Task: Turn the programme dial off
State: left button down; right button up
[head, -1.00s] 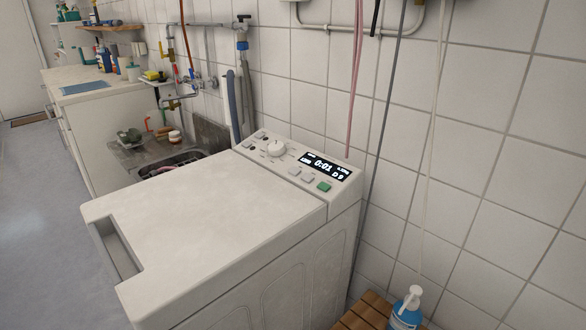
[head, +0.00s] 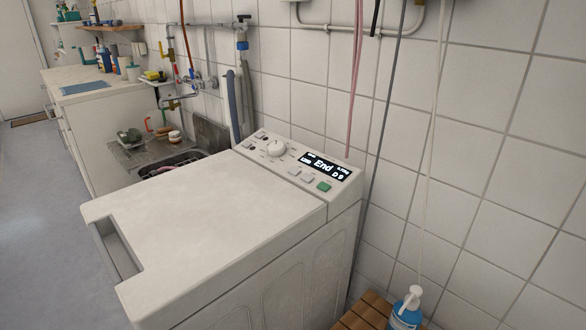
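The programme dial (head: 276,148) is a round white knob on the control panel at the back of a white top-loading washing machine (head: 200,218). Its pointer position is too small to read. To its right the black display (head: 325,167) reads "End". Below the display are pale buttons (head: 301,174) and a green button (head: 324,187). The machine's lid is shut. Neither of my grippers is in the head view.
A sink (head: 172,168) with items on its edge stands behind the machine at the left, below pipes and taps. A blue pump bottle (head: 407,311) stands on a wooden slatted surface (head: 365,314) at the lower right. Hoses hang along the tiled wall. Floor at left is clear.

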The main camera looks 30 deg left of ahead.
aim_at(277, 148)
jog(key=k, duration=1.7)
jog(key=u, duration=1.9)
jog(key=i, duration=4.2)
jog(key=z, duration=2.35)
